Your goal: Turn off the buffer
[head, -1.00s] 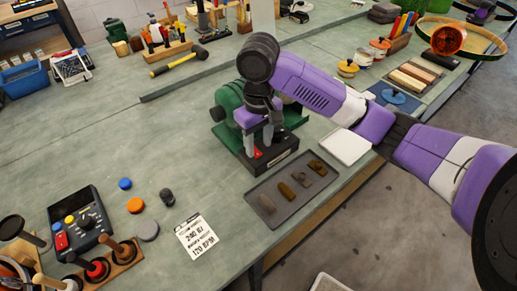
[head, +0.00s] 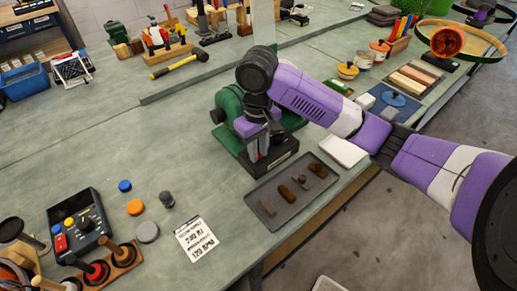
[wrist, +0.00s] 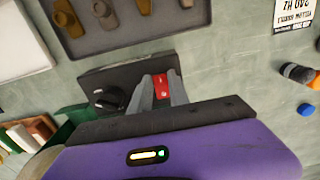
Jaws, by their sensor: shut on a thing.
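The buffer (head: 228,104) is a green machine on a dark base at the bench's front edge in the head view. Its dark control panel shows in the wrist view (wrist: 100,78), with a black knob (wrist: 108,100) and a red switch (wrist: 161,86). My gripper (wrist: 160,92) points down at the panel, its two grey fingers shut on the red switch, one on each side. Whether the switch is on or off cannot be told.
A grey tray (head: 270,222) with several brown pieces lies just in front of the buffer. A white pad (head: 343,151) is to its right. A printed card (head: 197,240) and several coloured knobs lie to the left.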

